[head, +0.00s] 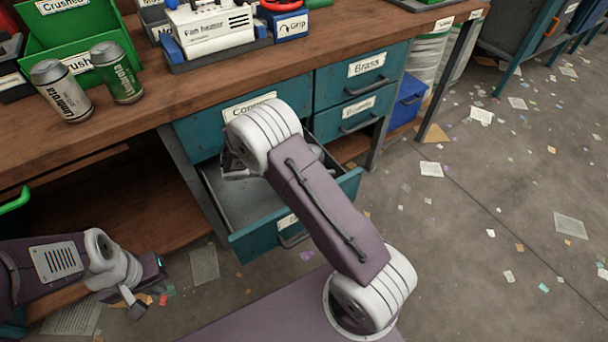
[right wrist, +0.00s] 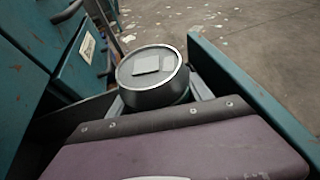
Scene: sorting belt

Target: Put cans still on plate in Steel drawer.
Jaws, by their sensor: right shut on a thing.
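My right gripper (right wrist: 158,92) is shut on a can (right wrist: 152,68), whose round metal end with a pale square tab faces the wrist camera. The can is between the walls of an open teal drawer (head: 245,246); I cannot tell whether it touches the floor. In the head view my right arm hides most of the can and gripper, and the drawer's label is mostly covered. A silver can (head: 62,92) and a green can (head: 117,72) stand upright on the bench. No plate shows. My left gripper (head: 148,286) is open and empty, low at the left.
Closed drawers, one labelled Brass (head: 366,64), are right of the open drawer. A green bin (head: 78,30) stands behind the bench cans. Paper scraps litter the floor at the right.

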